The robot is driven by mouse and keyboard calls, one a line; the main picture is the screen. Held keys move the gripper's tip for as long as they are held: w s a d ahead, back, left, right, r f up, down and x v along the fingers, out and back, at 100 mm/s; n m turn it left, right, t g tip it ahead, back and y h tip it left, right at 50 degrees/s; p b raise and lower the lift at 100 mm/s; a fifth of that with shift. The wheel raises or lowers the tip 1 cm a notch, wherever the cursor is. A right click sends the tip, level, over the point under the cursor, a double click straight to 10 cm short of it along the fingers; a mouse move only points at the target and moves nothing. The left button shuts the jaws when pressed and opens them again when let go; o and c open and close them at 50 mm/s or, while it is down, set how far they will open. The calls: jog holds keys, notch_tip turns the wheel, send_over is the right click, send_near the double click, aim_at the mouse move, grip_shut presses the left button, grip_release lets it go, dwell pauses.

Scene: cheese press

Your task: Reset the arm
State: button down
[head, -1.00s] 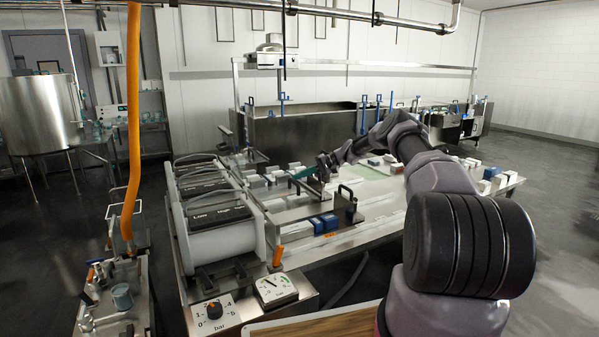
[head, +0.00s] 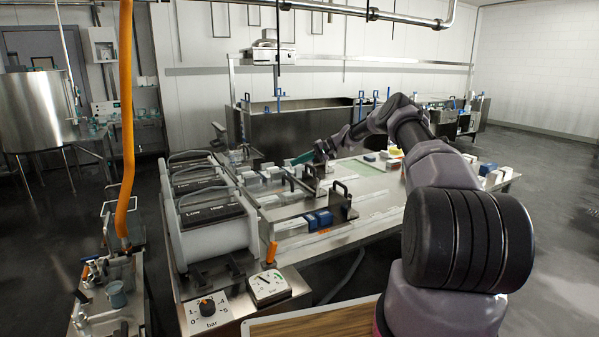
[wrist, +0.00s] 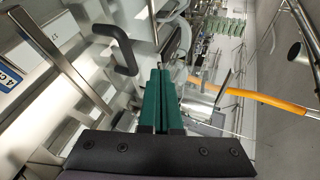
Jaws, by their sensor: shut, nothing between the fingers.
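My arm reaches from the lower right of the head view out over the steel table (head: 375,225). My gripper (head: 300,158) is at its far end, above the left part of the table. In the wrist view my gripper's two green fingers (wrist: 160,85) lie side by side and are closed, with nothing seen between them. A black handle (wrist: 118,48) shows beside the fingers in the wrist view; I cannot tell how far off it is.
The press with white cylinders (head: 213,230) stands left of the table. A pressure dial (head: 268,286) and a knob panel (head: 207,308) sit in front. An orange hose (head: 125,120) hangs at left. A steel vat (head: 300,123) stands behind.

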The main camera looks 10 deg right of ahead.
jog(key=f+v, duration=0.1)
jog(key=v, duration=0.8)
jog(key=s+a+r+n+g+h, duration=0.1)
jog(key=s+a+r+h, duration=0.2)
jog(key=r, duration=0.4)
jog(key=s+a+r+h, duration=0.1)
jog(key=s+a+r, duration=0.2)
jog(key=a+r, duration=0.35)
jog(key=s+a+r+t+h, duration=0.1)
jog(key=s+a+r+h, duration=0.25)
jog(key=s+r, duration=0.95)
jog(key=s+d+r+m+t+h, duration=0.1)
jog(key=s+r+m+t+h, duration=0.2)
jog(key=s, duration=1.6)
jog(key=s+d+f+t, duration=0.1)
jog(key=s, duration=0.6)
jog(key=s+d+f+t, duration=0.1)
jog(key=s+d, duration=0.1)
jog(key=s, duration=0.6)
jog(key=shift+f, duration=0.4)
jog(key=shift+h, duration=0.25)
